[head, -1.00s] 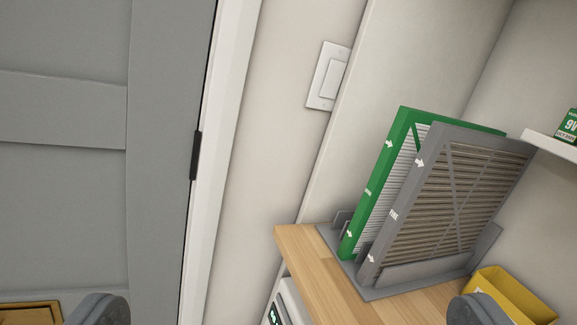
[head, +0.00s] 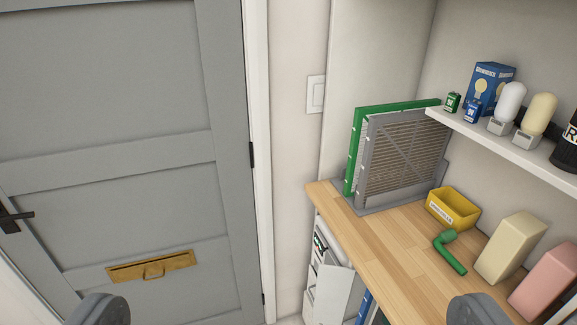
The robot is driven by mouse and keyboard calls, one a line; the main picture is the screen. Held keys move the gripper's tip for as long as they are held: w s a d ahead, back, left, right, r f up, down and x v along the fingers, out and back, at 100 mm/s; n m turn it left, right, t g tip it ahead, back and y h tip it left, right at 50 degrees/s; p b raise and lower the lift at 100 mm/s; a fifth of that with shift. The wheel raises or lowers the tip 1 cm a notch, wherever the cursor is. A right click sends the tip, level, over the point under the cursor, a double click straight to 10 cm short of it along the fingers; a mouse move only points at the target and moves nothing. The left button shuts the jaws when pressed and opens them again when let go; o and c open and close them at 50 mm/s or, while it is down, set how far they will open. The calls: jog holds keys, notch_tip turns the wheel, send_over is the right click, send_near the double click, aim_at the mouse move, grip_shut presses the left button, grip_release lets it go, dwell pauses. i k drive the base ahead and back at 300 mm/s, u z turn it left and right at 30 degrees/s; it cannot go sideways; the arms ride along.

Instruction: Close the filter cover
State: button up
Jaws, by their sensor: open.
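A white appliance (head: 320,248) stands under the wooden counter, with a small dark display near its top. A light flat panel (head: 337,292) sticks out at an angle at its front, and looks like an open cover. I cannot tell for certain that it is the filter cover. The lower part of the appliance is cut off by the picture's bottom edge. My gripper (head: 289,310) is open and empty, its two grey fingertips far apart at the bottom. The panel appears between them, well beyond the fingers.
The wooden counter (head: 410,262) holds a green and a grey filter (head: 400,160) in a rack, a yellow bin (head: 452,209), a green elbow pipe (head: 449,253) and two blocks. A grey door (head: 120,120) closes the left side.

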aim_at(334, 283)
jog(key=u, duration=0.1)
jog(key=k, duration=0.45)
jog(key=u, duration=0.5)
jog(key=i, duration=1.5)
jog(key=z, duration=0.6)
